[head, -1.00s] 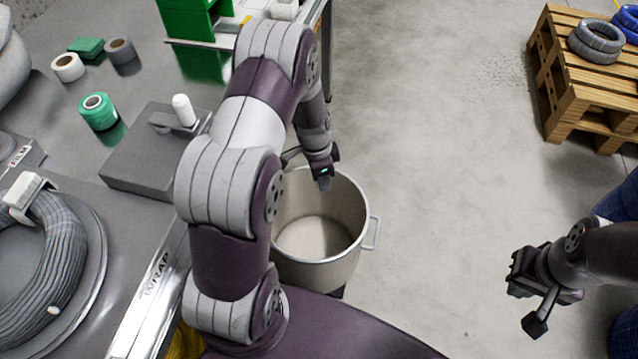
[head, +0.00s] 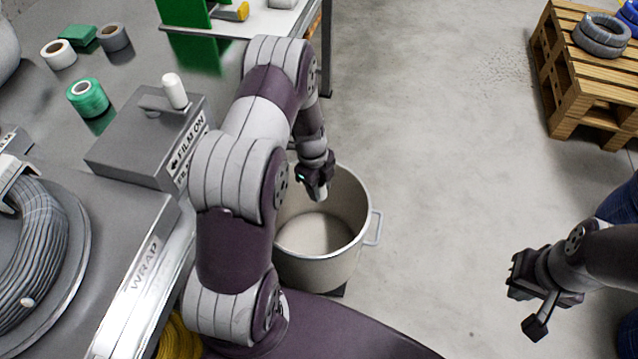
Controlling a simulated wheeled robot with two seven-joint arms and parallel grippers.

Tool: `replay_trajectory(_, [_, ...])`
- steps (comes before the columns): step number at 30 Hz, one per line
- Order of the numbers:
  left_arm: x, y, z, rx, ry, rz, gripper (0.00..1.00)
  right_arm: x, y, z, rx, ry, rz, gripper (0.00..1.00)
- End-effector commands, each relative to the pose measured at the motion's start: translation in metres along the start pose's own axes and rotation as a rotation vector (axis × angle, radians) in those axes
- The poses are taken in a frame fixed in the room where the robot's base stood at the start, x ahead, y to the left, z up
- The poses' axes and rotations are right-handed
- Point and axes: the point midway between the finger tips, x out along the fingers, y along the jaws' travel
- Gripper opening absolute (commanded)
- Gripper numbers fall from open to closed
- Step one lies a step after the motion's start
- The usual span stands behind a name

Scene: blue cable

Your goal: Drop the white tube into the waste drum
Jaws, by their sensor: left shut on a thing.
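The waste drum (head: 345,262) is a pale, round, open-topped container with a side handle, standing on the floor in the middle of the head view. Its visible floor inside looks empty. My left gripper (head: 318,185) is over the drum's opening, near its back rim, pointing down. It is shut on a small pale piece, the white tube (head: 321,194), of which only a short end shows below the fingers. The rest is hidden by the gripper. My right gripper (head: 526,296) is at the lower right, away from the drum, with its fingers apart and nothing between them.
A steel table at left holds a green film roll (head: 88,98), a white roll (head: 58,55), a grey roll (head: 115,38) and a grey box (head: 150,150) with a white-knobbed lever. A cable coil (head: 30,245) lies lower left. A wooden pallet (head: 575,85) stands back right.

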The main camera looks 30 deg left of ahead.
Motion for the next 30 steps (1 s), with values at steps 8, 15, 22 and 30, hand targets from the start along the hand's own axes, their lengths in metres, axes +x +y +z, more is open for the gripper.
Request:
replay_trajectory(8, [-0.002,0.000,0.000,-0.001,0.000,-0.001,0.67,-0.001,0.000,0.000,0.000,0.001,0.000,0.00])
replay_trajectory(15, [-0.002,0.000,0.000,-0.001,0.000,-0.001,0.67,-0.002,0.000,0.000,0.000,0.001,0.000,0.00])
replay_trajectory(22, [-0.046,-0.001,-0.001,-0.001,-0.002,-0.004,0.67,-0.021,0.000,-0.003,0.000,0.001,0.000,0.00])
replay_trajectory(30, [-0.108,-0.001,-0.001,-0.001,-0.001,-0.003,0.67,-0.040,0.000,-0.005,0.000,0.001,0.000,0.00])
